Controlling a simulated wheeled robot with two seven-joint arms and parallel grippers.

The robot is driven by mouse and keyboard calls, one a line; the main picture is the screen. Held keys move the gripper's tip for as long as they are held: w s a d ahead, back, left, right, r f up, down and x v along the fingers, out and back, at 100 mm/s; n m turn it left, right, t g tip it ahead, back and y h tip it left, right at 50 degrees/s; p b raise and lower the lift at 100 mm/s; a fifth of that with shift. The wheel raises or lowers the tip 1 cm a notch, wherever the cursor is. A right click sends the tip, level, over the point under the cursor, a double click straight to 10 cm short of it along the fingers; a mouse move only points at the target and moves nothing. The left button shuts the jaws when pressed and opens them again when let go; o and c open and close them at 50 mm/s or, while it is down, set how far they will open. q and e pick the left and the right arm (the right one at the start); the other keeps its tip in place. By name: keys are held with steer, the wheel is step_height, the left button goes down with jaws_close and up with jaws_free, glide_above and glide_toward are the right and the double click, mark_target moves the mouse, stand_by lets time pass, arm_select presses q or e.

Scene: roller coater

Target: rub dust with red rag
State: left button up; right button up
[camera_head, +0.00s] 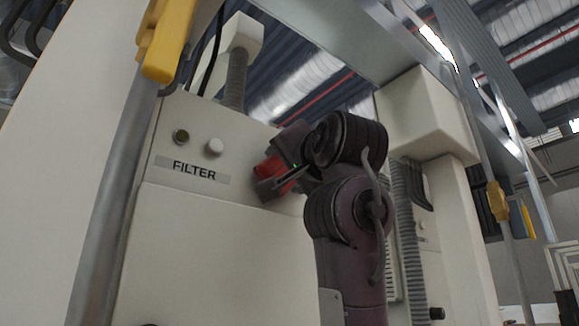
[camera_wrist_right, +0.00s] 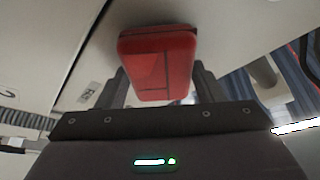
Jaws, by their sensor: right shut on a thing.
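The red rag (camera_head: 272,168) shows as a folded red block in the head view, against the cream machine panel just right of the FILTER label. It also fills the space between the fingers in the right wrist view (camera_wrist_right: 160,62). My right gripper (camera_head: 282,180) is shut on it, with one dark finger in front of the rag. Whether the rag touches the panel is unclear. My right arm partly hides the panel behind it. I cannot make out any dust on the panel. My left gripper is not in view.
The FILTER label (camera_head: 192,170) sits below a dark knob (camera_head: 181,136) and a white knob (camera_head: 215,146). A metal pole (camera_head: 112,200) with a yellow bracket (camera_head: 167,45) stands in front at left. A second cream cabinet (camera_head: 425,115) with a corrugated hose (camera_head: 408,230) stands at right.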

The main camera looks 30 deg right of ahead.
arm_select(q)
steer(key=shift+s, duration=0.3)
arm_select(e)
steer(key=shift+w, duration=0.5)
steer(key=shift+d, duration=1.95)
steer(key=shift+a, duration=2.05)
steer(key=shift+a+r, duration=0.1)
steer(key=shift+r, duration=1.2)
steer(key=shift+d, duration=4)
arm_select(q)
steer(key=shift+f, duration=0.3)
arm_select(e)
steer(key=shift+a, duration=4)
